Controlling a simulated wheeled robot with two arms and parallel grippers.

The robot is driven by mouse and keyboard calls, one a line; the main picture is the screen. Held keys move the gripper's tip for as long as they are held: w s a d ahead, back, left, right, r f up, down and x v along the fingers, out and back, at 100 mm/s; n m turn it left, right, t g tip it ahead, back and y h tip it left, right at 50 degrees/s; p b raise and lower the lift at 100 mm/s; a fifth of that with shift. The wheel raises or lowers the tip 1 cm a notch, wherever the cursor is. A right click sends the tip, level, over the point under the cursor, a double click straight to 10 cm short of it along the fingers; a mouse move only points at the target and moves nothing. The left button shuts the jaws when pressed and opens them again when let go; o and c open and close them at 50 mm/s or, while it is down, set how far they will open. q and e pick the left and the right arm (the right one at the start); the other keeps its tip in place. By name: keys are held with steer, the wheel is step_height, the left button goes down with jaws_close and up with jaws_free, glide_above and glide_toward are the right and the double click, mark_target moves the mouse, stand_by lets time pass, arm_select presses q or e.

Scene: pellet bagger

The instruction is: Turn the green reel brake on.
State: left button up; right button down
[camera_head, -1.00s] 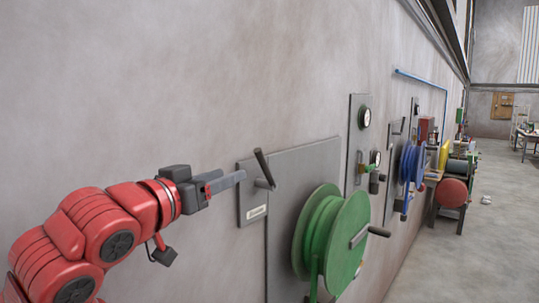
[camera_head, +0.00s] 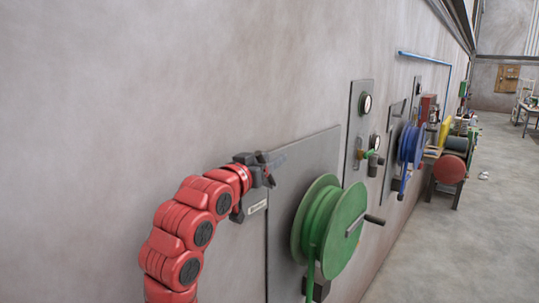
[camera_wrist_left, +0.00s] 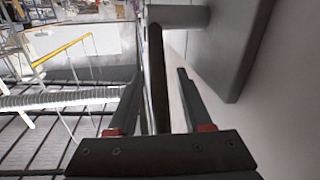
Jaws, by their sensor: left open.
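The green reel (camera_head: 350,230) is mounted on the wall, with a crank handle on its face. A grey wall panel (camera_head: 312,160) is behind it, with a small label (camera_head: 257,208) at the upper left. My left gripper (camera_head: 272,167) is at this upper left part and covers most of the brake lever there. In the left wrist view, the dark lever bar (camera_wrist_left: 158,85) runs between the two open fingers of my left gripper (camera_wrist_left: 160,73), with gaps beside it. The bar joins a grey round pivot (camera_wrist_left: 180,17) by the plate (camera_wrist_left: 225,45). My right gripper is out of view.
Right of the green reel are a gauge panel (camera_head: 357,130) with a green-handled valve and a blue reel (camera_head: 411,145). A red drum (camera_head: 449,170) on a stand is farther along.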

arm_select(q)
jaws_close()
stand_by(1.4)
